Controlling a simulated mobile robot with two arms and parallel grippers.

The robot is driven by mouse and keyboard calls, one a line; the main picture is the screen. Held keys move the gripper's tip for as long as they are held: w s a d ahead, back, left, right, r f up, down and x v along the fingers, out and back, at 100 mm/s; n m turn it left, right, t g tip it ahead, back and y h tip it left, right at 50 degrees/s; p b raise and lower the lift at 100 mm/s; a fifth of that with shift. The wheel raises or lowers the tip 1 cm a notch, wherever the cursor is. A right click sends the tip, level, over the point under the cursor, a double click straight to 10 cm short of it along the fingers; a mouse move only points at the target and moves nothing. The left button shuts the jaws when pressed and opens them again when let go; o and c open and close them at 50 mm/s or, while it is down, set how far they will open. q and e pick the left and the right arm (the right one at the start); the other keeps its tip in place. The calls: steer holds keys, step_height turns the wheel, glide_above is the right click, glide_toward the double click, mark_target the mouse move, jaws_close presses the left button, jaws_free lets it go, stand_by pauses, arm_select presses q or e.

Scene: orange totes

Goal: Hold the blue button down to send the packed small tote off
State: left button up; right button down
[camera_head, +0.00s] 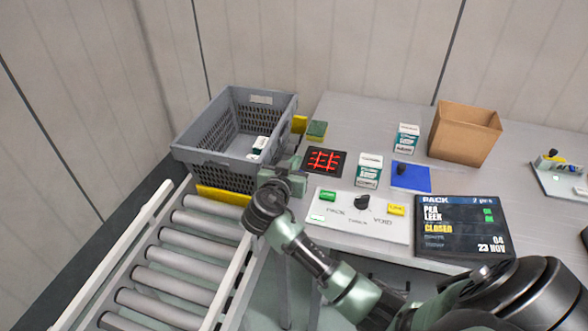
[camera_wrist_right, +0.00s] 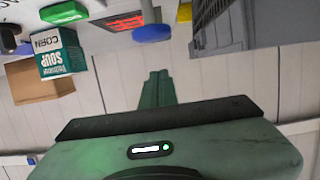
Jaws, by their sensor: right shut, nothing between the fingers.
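The grey small tote (camera_head: 187,154) sits at the far end of the roller conveyor with a white-and-green carton (camera_head: 259,146) inside. Its grey side also shows in the right wrist view (camera_wrist_right: 220,28). The round blue button (camera_wrist_right: 152,33) shows in the right wrist view, just beyond my right fingertips. In the head view I cannot make it out; my right gripper seems to hide it. My right gripper (camera_head: 290,172) is shut and empty beside the tote's near right corner. Its closed fingers (camera_wrist_right: 157,75) point at the button; a small gap seems to show. My left gripper is out of view.
A white panel (camera_head: 345,232) has a green button (camera_head: 328,195), black knob (camera_head: 362,203) and yellow button (camera_head: 396,209). The black screen (camera_head: 461,228) reads PACK, 2 pcs, CLOSED. A red-lit display (camera_head: 325,161), soup cartons (camera_head: 369,171) and a brown box (camera_head: 464,137) stand behind.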

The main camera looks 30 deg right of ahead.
steer(key=shift+s+a+f, duration=0.1)
steer(key=shift+a+f, duration=0.05)
steer(key=shift+f, duration=1.55)
